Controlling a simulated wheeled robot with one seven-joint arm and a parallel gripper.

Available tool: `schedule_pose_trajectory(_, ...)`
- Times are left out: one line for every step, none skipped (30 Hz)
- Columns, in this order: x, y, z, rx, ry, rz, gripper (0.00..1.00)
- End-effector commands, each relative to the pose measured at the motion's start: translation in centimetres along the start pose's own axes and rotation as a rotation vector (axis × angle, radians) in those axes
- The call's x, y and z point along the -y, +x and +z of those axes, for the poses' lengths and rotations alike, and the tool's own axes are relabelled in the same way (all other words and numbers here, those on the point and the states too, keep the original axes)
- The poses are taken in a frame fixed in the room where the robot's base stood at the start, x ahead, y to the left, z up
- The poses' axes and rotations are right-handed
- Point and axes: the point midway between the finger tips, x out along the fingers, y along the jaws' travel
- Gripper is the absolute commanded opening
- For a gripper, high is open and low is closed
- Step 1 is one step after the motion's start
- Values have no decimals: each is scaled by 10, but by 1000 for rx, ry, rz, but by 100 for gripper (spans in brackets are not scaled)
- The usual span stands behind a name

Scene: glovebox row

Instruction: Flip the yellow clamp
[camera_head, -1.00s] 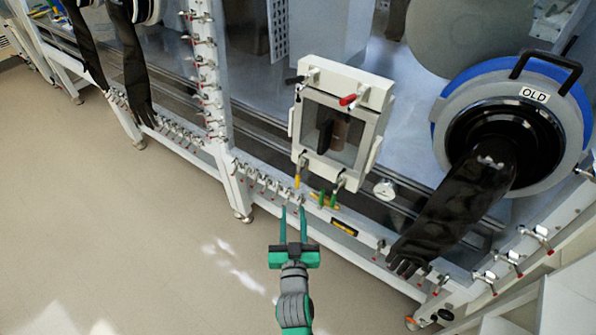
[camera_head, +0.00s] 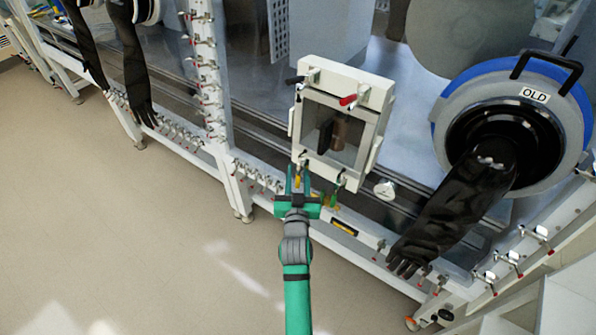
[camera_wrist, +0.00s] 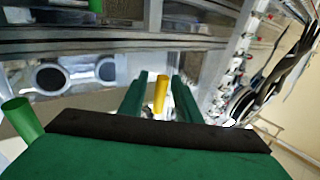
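The yellow clamp (camera_head: 298,181) is at the lower left corner of the small framed window door, its handle pointing down. In the wrist view its yellow handle (camera_wrist: 160,94) stands upright between my two green fingers. My gripper (camera_head: 298,173) is open, with one finger on each side of the handle. In the wrist view, gaps show between the handle and the fingers of my gripper (camera_wrist: 158,92), so it does not look gripped. The clamp's base is partly hidden by my fingers.
A green-handled clamp (camera_head: 333,200) is just right of my gripper; its handle also shows at left in the wrist view (camera_wrist: 22,118). A red-handled clamp (camera_head: 348,99) and a black-handled clamp (camera_head: 295,80) are on the door's upper edge. A black glove (camera_head: 455,210) hangs at right.

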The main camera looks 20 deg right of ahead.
Motion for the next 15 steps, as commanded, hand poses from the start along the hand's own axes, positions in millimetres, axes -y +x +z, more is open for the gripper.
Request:
schedule_pose_trajectory(0,5,-1,-1,2,0,30)
schedule_pose_trajectory(0,7,-1,-1,1,0,30)
schedule_pose_trajectory(0,10,0,-1,1,0,30)
schedule_pose_trajectory(0,11,0,0,0,0,30)
schedule_pose_trajectory(0,12,0,-1,0,0,30)
schedule_pose_trajectory(0,13,0,-1,0,0,30)
schedule_pose_trajectory(0,14,0,-1,0,0,30)
schedule_pose_trajectory(0,14,-1,-1,-1,0,30)
schedule_pose_trajectory(0,14,-1,-1,-1,0,30)
schedule_pose_trajectory(0,15,-1,-1,-1,0,30)
schedule_pose_trajectory(0,14,0,-1,-1,0,30)
schedule_pose_trajectory(0,14,0,-1,-1,0,30)
schedule_pose_trajectory(0,14,0,-1,0,0,30)
schedule_pose_trajectory(0,14,0,-1,0,0,30)
schedule_pose_trajectory(0,14,0,-1,0,0,28)
